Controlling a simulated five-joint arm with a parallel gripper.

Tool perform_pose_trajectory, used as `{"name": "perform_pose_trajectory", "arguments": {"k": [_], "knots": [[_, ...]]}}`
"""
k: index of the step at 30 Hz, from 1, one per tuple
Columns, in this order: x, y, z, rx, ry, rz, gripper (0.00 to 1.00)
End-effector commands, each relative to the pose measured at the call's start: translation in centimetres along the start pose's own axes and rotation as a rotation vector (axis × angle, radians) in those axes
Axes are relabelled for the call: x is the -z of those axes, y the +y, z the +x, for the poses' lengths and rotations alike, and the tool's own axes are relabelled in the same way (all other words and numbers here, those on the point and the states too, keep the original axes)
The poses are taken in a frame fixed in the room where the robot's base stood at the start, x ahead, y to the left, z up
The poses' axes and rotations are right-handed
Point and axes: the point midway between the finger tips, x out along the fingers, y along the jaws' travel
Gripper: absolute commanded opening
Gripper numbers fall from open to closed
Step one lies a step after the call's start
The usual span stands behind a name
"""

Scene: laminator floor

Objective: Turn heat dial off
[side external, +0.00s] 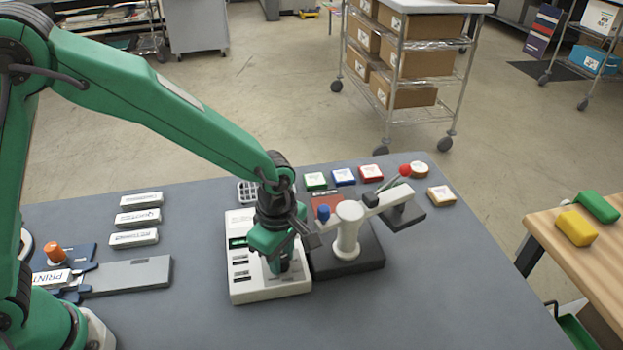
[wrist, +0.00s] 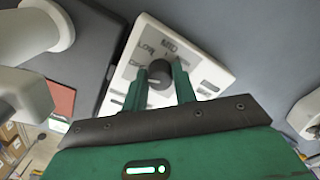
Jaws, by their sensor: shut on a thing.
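The heat dial (wrist: 160,76) is a dark round knob on a white control box (wrist: 205,52), seen in the wrist view. Printed words that look like LOW and MID show on the box beyond the dial. My gripper (wrist: 159,84) points down over the box, with one green finger on each side of the dial, shut on it. In the side view my gripper (side external: 282,266) is low over the right part of the white control box (side external: 263,292). There the dial is hidden behind the fingers. The dial's pointer cannot be made out.
A white post with an arm and red ball (side external: 405,170) stands on a dark base (side external: 365,262) close right of the box. White labelled blocks (side external: 138,218) and a grey plate (side external: 130,275) lie left. Coloured blocks (side external: 343,177) line the back. The front table is clear.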

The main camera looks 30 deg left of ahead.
Motion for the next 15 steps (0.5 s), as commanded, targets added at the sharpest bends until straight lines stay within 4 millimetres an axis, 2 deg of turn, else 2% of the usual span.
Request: {"name": "perform_pose_trajectory", "arguments": {"k": [15], "knots": [[0.01,0.02,-0.11,0.0,0.0,-0.038,0.05]]}}
